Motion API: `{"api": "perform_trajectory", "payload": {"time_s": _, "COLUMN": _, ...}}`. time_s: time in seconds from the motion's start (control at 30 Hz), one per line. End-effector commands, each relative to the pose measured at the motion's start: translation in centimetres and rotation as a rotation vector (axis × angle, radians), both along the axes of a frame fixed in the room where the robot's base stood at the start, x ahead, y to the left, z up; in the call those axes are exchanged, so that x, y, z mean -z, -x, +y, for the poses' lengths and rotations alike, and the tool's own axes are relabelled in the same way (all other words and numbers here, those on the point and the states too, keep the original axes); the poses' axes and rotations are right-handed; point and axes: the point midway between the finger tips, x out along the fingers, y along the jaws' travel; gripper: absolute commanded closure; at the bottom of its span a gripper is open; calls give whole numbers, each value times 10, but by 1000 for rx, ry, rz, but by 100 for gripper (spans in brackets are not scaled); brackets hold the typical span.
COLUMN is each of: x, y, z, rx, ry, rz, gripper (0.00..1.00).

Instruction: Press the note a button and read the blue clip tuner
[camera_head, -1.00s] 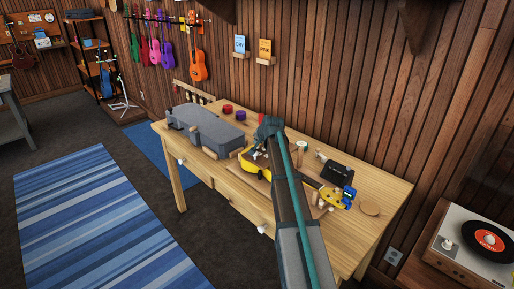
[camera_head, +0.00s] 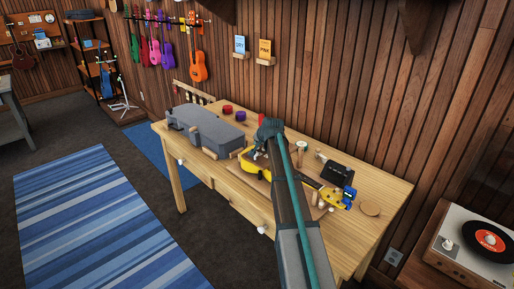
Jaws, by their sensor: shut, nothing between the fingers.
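A yellow ukulele (camera_head: 253,160) lies on the wooden workbench (camera_head: 377,187). My arm crosses in front of it and hides its middle. The blue clip tuner (camera_head: 348,191) sits at its headstock, on the right; its display is too small to read. A black box (camera_head: 337,171) stands just behind the headstock; no button marked A can be made out on it. The far end of my arm is above the ukulele's body, left of the tuner and the box. The fingers of my gripper cannot be made out there.
A grey case (camera_head: 207,126) fills the bench's left part, with red (camera_head: 227,109) and purple (camera_head: 241,115) pots behind it. A round wooden disc (camera_head: 370,208) lies on the right. A record player (camera_head: 475,243) stands at far right.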

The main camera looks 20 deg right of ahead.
Motion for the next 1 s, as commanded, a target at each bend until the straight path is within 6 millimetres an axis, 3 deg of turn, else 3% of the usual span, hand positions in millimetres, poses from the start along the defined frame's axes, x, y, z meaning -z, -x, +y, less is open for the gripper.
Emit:
{"api": "perform_trajectory", "payload": {"time_s": 0.67, "x": 5, "y": 0, "z": 0, "rx": 0, "ry": 0, "rz": 1, "gripper": 100}}
{"api": "perform_trajectory", "payload": {"time_s": 1.0, "x": -9, "y": 0, "z": 0, "rx": 0, "ry": 0, "rz": 0, "gripper": 100}}
